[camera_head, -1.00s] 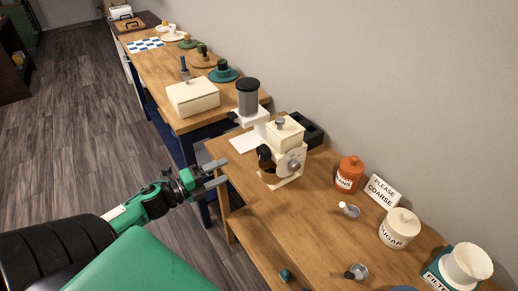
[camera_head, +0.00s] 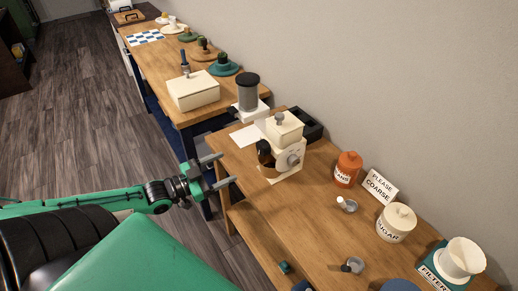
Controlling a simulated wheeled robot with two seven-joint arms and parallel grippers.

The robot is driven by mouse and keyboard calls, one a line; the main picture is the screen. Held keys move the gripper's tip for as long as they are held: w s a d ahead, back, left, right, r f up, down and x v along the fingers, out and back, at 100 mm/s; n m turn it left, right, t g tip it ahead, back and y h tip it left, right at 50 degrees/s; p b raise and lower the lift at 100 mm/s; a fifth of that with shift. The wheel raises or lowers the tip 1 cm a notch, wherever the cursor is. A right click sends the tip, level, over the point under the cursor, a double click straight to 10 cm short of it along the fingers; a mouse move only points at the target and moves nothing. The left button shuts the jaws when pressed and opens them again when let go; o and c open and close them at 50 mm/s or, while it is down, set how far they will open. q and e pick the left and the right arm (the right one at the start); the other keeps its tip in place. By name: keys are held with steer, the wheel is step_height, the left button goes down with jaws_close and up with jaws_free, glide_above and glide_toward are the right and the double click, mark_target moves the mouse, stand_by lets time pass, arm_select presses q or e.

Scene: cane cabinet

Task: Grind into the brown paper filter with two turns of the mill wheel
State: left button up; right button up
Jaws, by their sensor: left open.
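The cream mill (camera_head: 284,133) stands upright near the left end of the near table, with a grey round wheel or dial (camera_head: 293,160) on its front. A dark brown, cup-like piece (camera_head: 265,153) sits at the mill's left side; I cannot tell if it is a paper filter. A white cone (camera_head: 461,257) stands at the lower right in a teal holder (camera_head: 432,273) lettered FILTER; no brown paper shows in it. My left gripper (camera_head: 226,170) is open and empty, left of the mill and apart from it, by the table's left edge. My right gripper is out of view.
On the near table are an orange jar (camera_head: 347,169), a PLEASE COARSE sign (camera_head: 381,186), a sugar pot (camera_head: 396,223) and small metal cups (camera_head: 348,205). A dark-topped machine (camera_head: 247,92) stands behind the mill. A cream box (camera_head: 193,91) is on the far table.

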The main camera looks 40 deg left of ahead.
arm_select(q)
steer(key=n, duration=0.2)
glide_toward(260, 150)
steer(key=shift+n+y, duration=0.4)
steer(key=shift+p+x, duration=0.4)
steer(key=shift+x, duration=4.4)
steer(key=shift+d, duration=0.1)
steer(key=c, duration=1)
steer(key=shift+o, duration=0.2)
steer(key=shift+m, duration=0.4)
